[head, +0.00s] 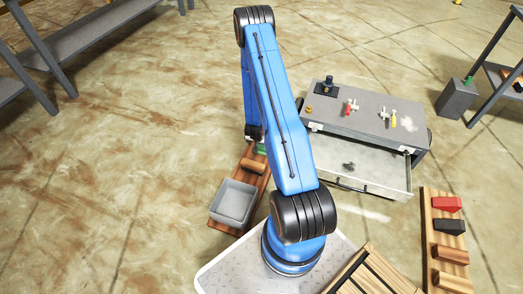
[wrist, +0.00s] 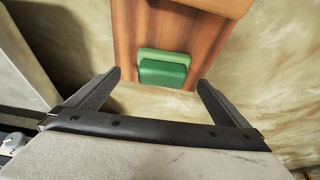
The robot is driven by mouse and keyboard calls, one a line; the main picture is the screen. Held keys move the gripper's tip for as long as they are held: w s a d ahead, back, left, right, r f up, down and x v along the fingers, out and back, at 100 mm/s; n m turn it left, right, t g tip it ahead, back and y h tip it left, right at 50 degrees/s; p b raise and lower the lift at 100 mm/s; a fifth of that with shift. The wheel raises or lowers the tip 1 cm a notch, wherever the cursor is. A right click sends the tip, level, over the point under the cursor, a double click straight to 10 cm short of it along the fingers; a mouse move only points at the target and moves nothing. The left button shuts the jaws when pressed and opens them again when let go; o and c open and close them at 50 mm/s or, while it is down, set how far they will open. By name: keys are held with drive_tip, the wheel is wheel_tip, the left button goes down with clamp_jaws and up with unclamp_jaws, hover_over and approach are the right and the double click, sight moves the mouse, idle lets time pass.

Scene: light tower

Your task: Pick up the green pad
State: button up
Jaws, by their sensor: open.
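The green pad (wrist: 162,70) sits on a brown wooden board (wrist: 125,40) in the wrist view, near the board's lower end. A small part of the green pad (head: 261,148) shows in the head view, mostly hidden by my blue arm. My gripper (wrist: 158,85) is open and empty. Its two dark fingers stand apart, one on each side of the pad and board end in the wrist picture. I cannot tell how far the fingertips are above the pad. In the head view my gripper is hidden behind the arm.
A wooden block (head: 253,165) and a grey bin (head: 233,203) stand on the same board. A grey cabinet (head: 365,122) with an open drawer (head: 355,165) is right of my arm. A board with red and brown blocks (head: 447,204) lies farther right.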

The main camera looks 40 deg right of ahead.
sight(261, 146)
drive_tip(key=shift+w+x, duration=0.15)
drive_tip(key=shift+x, duration=1.2)
drive_tip(key=shift+w+x, duration=0.1)
drive_tip(key=shift+x, duration=1.25)
drive_tip(key=shift+c, duration=0.3)
drive_tip(key=c, duration=1.1)
drive_tip(key=shift+c, duration=0.2)
drive_tip(key=shift+r, duration=0.15)
wheel_tip(261, 146, up, 10)
drive_tip(key=shift+f, duration=0.1)
